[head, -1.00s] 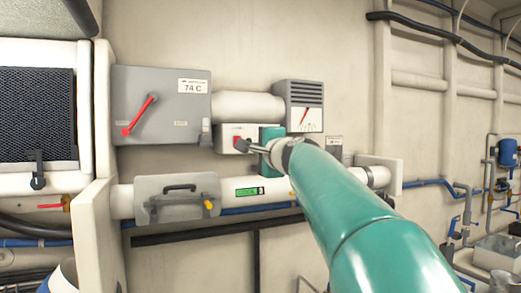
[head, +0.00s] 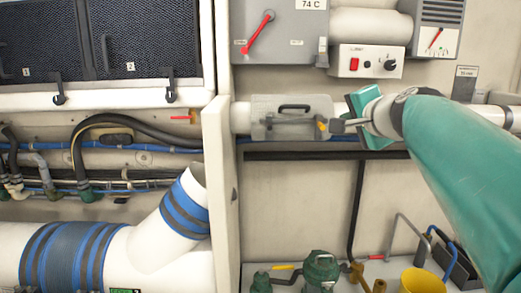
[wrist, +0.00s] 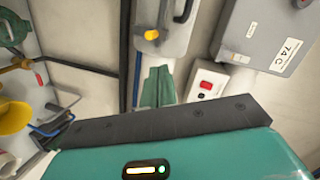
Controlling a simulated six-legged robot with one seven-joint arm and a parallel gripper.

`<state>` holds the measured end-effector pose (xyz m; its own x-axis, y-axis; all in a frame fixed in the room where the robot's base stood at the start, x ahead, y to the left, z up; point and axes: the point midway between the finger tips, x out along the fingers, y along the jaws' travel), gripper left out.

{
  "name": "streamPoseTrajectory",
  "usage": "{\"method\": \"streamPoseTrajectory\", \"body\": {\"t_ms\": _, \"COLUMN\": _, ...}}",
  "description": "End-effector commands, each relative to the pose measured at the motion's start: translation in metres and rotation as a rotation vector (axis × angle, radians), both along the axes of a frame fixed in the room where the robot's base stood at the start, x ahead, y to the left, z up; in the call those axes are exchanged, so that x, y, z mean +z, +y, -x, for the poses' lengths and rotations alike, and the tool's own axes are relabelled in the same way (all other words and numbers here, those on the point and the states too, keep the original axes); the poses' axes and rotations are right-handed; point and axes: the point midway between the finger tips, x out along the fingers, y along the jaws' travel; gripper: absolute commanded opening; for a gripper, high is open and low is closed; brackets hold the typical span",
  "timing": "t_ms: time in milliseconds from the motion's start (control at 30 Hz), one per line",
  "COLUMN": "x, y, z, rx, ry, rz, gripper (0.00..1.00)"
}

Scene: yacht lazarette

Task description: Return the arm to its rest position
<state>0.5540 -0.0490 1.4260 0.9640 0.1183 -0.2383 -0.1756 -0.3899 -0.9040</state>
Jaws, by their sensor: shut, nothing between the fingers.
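My gripper (head: 340,126) is at the end of my teal arm in the head view. I cannot tell from this view how far the fingers are from the cover. The switch box (head: 367,62) with a red rocker and black knob is above the gripper, apart from it in the picture. The switch box also shows in the wrist view (wrist: 208,83).
A grey box (head: 280,35) with a red lever is on the wall above. A white upright panel (head: 218,190) stands left of the cover. A yellow bucket (head: 422,281) and green pump parts (head: 320,268) are low at right. Bare wall (head: 300,195) lies below the cover.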

Motion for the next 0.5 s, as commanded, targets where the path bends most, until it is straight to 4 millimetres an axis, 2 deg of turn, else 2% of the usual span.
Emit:
{"method": "streamPoseTrajectory", "body": {"t_ms": 33, "x": -0.026, "y": 0.019, "z": 0.019, "rx": 0.047, "ry": 0.058, "rz": 0.087, "gripper": 0.0}}
{"method": "streamPoseTrajectory", "body": {"t_ms": 200, "x": -0.117, "y": 0.053, "z": 0.087, "rx": 0.209, "ry": 0.257, "rz": 0.381, "gripper": 0.0}}
{"method": "streamPoseTrajectory", "body": {"t_ms": 333, "x": -0.185, "y": 0.064, "z": 0.145, "rx": 0.343, "ry": 0.399, "rz": 0.594, "gripper": 0.0}}
{"method": "streamPoseTrajectory", "body": {"t_ms": 500, "x": -0.266, "y": 0.061, "z": 0.219, "rx": 0.52, "ry": 0.562, "rz": 0.84, "gripper": 0.0}}
